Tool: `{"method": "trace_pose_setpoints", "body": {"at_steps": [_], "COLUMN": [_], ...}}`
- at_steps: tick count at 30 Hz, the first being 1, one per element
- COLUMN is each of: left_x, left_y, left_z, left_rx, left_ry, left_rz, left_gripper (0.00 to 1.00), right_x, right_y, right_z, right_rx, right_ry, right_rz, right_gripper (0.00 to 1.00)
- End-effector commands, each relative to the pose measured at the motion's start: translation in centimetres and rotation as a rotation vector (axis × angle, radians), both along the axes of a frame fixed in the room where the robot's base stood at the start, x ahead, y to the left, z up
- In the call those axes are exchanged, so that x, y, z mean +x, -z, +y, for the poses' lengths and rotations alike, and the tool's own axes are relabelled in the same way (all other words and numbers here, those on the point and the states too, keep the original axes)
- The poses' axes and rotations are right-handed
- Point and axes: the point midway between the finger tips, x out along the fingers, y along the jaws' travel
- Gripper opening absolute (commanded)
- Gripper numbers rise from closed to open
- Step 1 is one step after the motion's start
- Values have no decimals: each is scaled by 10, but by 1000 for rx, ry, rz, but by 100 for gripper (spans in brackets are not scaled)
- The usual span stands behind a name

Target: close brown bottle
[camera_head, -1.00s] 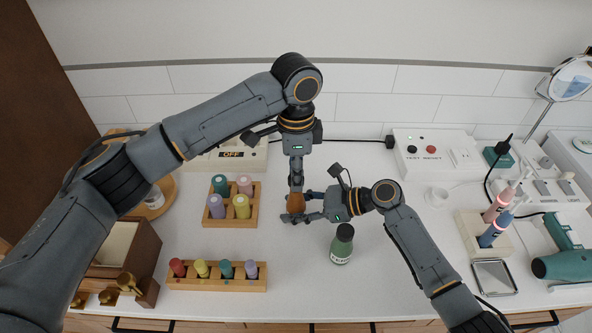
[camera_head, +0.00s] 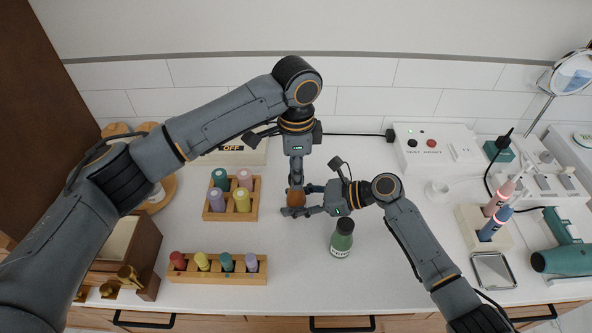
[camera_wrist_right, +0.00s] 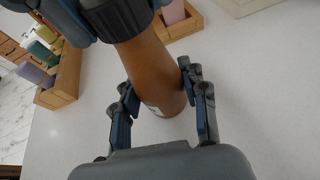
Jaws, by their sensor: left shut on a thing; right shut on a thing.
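The brown bottle (camera_head: 296,198) stands near the middle of the counter, and its body fills the middle of the right wrist view (camera_wrist_right: 152,72). My right gripper (camera_head: 305,208) comes in from the right and is shut on the bottle's body, with a finger on each side of it. My left gripper (camera_head: 296,182) points down from above and is shut on the dark ribbed cap (camera_wrist_right: 116,18) at the bottle's top. The cap sits at the bottle's mouth; I cannot tell how tight it is. The left fingers partly hide the cap.
A green bottle (camera_head: 341,238) stands close by, right of the brown one. Wooden racks with coloured bottles, one square (camera_head: 232,217) and one long (camera_head: 217,276), stand to the left. A white socket box (camera_head: 436,145) is behind right. The counter in front is clear.

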Motion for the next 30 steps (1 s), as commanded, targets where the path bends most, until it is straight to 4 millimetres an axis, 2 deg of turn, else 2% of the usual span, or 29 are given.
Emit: {"method": "trace_pose_setpoints", "body": {"at_steps": [22,26,30], "left_x": [0,0,0], "left_y": [12,12,12], "left_z": [0,0,0], "left_rx": [0,-1,-1], "left_ry": [18,161,454], "left_rz": [-1,-1,0], "left_gripper": [20,20,20], "right_x": [0,0,0], "right_y": [0,0,0], "right_z": [0,0,0], "right_rx": [-1,-1,-1], "right_ry": [0,0,0], "right_rz": [1,1,1], "right_gripper": [0,0,0]}}
